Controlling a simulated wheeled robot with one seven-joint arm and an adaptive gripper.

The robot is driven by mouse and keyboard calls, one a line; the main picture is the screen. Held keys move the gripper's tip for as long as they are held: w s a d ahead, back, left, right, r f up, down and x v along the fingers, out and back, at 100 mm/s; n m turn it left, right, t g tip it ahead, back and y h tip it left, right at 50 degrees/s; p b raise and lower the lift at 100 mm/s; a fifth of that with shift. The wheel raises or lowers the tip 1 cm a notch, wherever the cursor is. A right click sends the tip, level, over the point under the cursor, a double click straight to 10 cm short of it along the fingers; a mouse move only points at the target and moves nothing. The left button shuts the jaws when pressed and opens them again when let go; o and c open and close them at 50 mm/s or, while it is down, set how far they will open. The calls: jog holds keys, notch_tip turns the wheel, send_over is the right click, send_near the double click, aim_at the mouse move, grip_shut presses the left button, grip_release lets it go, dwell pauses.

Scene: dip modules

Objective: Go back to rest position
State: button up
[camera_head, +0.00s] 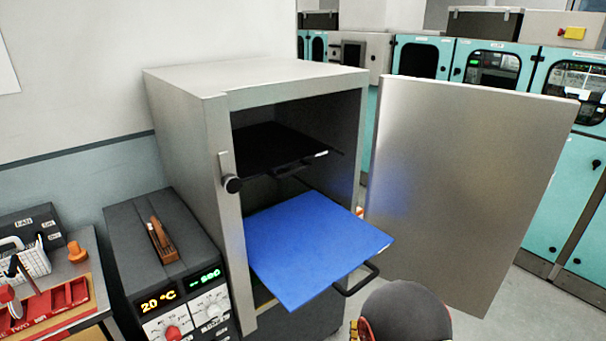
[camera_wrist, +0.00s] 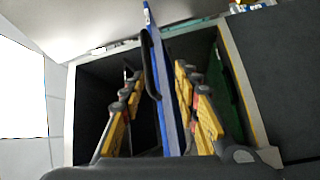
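A grey metal cabinet (camera_head: 190,130) stands with its door (camera_head: 465,180) wide open to the right. A blue tray (camera_head: 310,250) sticks out of its lower level, with a dark handle (camera_head: 358,279) at its front edge. A black shelf (camera_head: 275,150) sits above it. My gripper (camera_wrist: 157,73) is open and empty in the wrist view. Its yellow fingers are spread on either side of the blue tray (camera_wrist: 168,90), seen edge-on, with gaps on both sides. In the head view my dark wrist part shows at the bottom, and the fingers are mostly hidden.
A dark control unit (camera_head: 165,250) with lit displays stands left of the cabinet. A bench (camera_head: 75,265) with a red holder and a white basket is at the far left. Teal machines (camera_head: 425,58) stand behind the door. Open floor shows at lower right.

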jog(key=s+a+f+m+g+y, duration=0.1)
jog(key=s+a+f+m+g, duration=0.15)
jog(key=f+g, duration=0.4)
jog(key=s+a+f+m+g+y, duration=0.1)
jog(key=s+f+m+g+y, duration=0.2)
jog(key=f, duration=0.7)
jog(key=s+a+r+m+g, duration=0.2)
jog(key=s+r+m+g, duration=0.3)
jog(key=s+r+g, duration=0.5)
jog(key=s+d+r+m+t, duration=0.1)
jog(key=s+d+r+t, duration=0.1)
jog(key=r, duration=0.8)
jog(key=s+d+r+m+t+p, duration=0.1)
jog(key=s+d+r+t, duration=0.1)
jog(key=r, duration=0.8)
jog(key=s+d+r+m+t, duration=0.1)
jog(key=s+d+r+t, duration=0.1)
jog(key=r, duration=0.8)
jog(key=shift+s+h+p, duration=0.4)
jog(key=shift+s, duration=0.2)
